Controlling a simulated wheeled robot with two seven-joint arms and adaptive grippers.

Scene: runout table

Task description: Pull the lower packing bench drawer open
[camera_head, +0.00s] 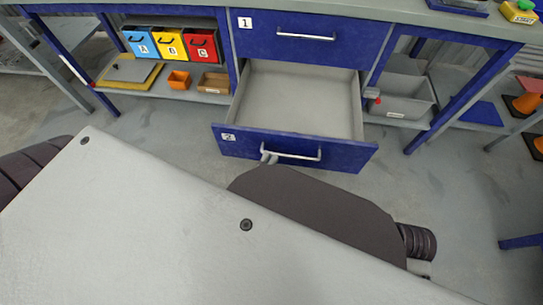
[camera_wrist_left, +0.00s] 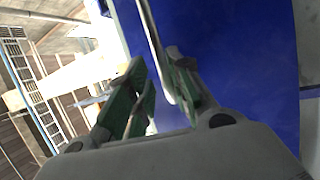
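The lower drawer (camera_head: 222,141), blue-fronted and marked 2, stands pulled well out, and its empty grey inside shows. Its pale bar handle (camera_head: 300,156) runs across the front. My left gripper (camera_head: 268,157) is at the left end of this handle, mostly hidden behind my arm. In the left wrist view, the handle (camera_wrist_left: 152,40) passes between the two fingers of the left gripper (camera_wrist_left: 155,65). It lies close to the right finger, with a gap to the left finger, so the gripper looks open around it. The blue drawer front (camera_wrist_left: 240,60) fills the right side. My right gripper is not seen.
The upper drawer (camera_head: 310,38), marked 1, is shut above. Blue, yellow and red bins (camera_head: 172,44) stand on the left shelf, with an orange box (camera_head: 179,80). A grey bin (camera_head: 405,95) is right of the drawer.

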